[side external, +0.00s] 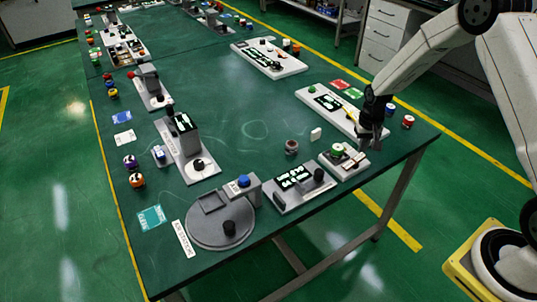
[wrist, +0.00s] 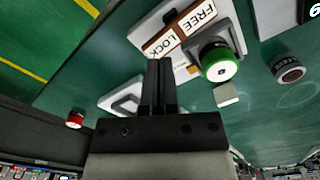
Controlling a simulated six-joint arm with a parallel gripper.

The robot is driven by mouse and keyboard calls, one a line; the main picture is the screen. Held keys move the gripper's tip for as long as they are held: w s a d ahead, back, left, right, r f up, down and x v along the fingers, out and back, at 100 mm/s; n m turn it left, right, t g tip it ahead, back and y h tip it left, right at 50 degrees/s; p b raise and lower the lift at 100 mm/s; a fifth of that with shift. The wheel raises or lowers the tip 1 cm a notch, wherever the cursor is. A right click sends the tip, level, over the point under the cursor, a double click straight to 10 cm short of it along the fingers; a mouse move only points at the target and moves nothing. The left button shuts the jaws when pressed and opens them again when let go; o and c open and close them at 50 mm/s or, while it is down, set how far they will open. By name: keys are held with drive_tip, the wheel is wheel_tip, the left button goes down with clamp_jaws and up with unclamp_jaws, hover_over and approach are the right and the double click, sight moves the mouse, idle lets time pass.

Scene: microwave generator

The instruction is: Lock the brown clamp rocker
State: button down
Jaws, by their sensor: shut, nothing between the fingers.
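The clamp station (side external: 345,170) is a small light plate near the table's right edge, with a green-ringed knob (wrist: 220,62) and white LOCK and FREE labels. In the wrist view the LOCK label (wrist: 166,50) lies just beyond my fingertips and the FREE label (wrist: 197,15) is further off. A brown strip (wrist: 170,38) runs beside the labels; I take it for the clamp rocker, but its tilt cannot be told. My gripper (side external: 370,140) points down just above and behind the station. Its fingers, also in the wrist view (wrist: 159,65), are shut and empty, and partly hide the station.
A grey station with lit displays and a black knob (side external: 318,174) stands to the left. A long white plate (side external: 330,108) lies behind my gripper. A dark round knob (side external: 291,146) and red-and-white cylinder (side external: 408,121) are nearby. The table's middle is clear.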

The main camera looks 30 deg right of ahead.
sight(360, 156)
drive_tip(key=shift+f, duration=1.45)
idle(1.4)
drive_tip(key=shift+r, duration=3.55)
drive_tip(key=shift+s+a+r, duration=0.15)
drive_tip(key=shift+a+r, duration=0.1)
drive_tip(key=shift+a, duration=0.05)
drive_tip(key=s+a+r+n+t, duration=0.1)
drive_tip(key=s+a+r+n, duration=0.2)
drive_tip(key=s+a, duration=0.3)
drive_tip(key=s+a+r+n+t, duration=0.1)
drive_tip(key=s+a+r+n, duration=0.2)
drive_tip(key=s+a+r, duration=0.3)
drive_tip(key=shift+s+a+t, duration=0.3)
drive_tip(key=shift+s+a, duration=0.05)
drive_tip(key=shift+s, duration=1.55)
